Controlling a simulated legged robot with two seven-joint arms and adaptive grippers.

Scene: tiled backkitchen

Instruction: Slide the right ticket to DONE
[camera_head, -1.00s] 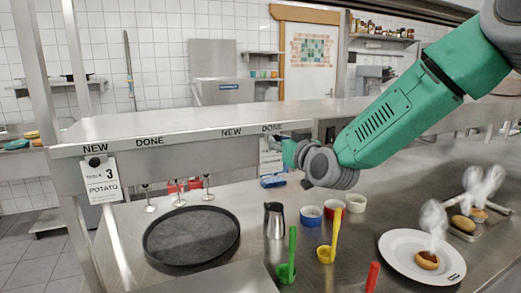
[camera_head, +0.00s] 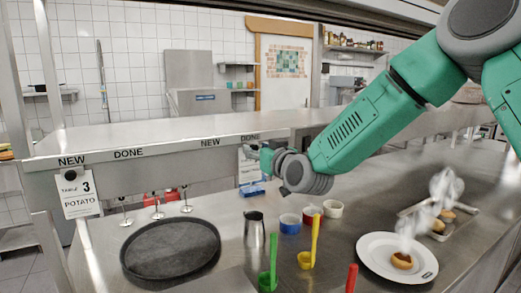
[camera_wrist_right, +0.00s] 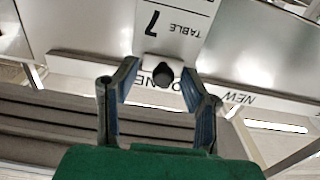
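The right ticket (camera_head: 250,166) is a white card hanging on the rail front under the right DONE label (camera_head: 250,138). In the right wrist view it appears upside down, reads TABLE 7 (camera_wrist_right: 178,25) and has a black knob (camera_wrist_right: 160,73) in front of DONE lettering. My right gripper (camera_wrist_right: 159,78) has its two fingers apart, one on each side of the knob, with gaps visible. It also shows at the ticket's right edge in the head view (camera_head: 264,158). The left ticket (camera_head: 76,193), TABLE 3 POTATO, hangs under the left NEW label. My left gripper is not in view.
Below the rail (camera_head: 160,175) are a round black tray (camera_head: 170,250), a metal jug (camera_head: 254,230), small coloured bowls (camera_head: 290,224), and upright green (camera_head: 273,258) and yellow (camera_head: 315,240) utensils. A white plate (camera_head: 375,262) with food stands at the right.

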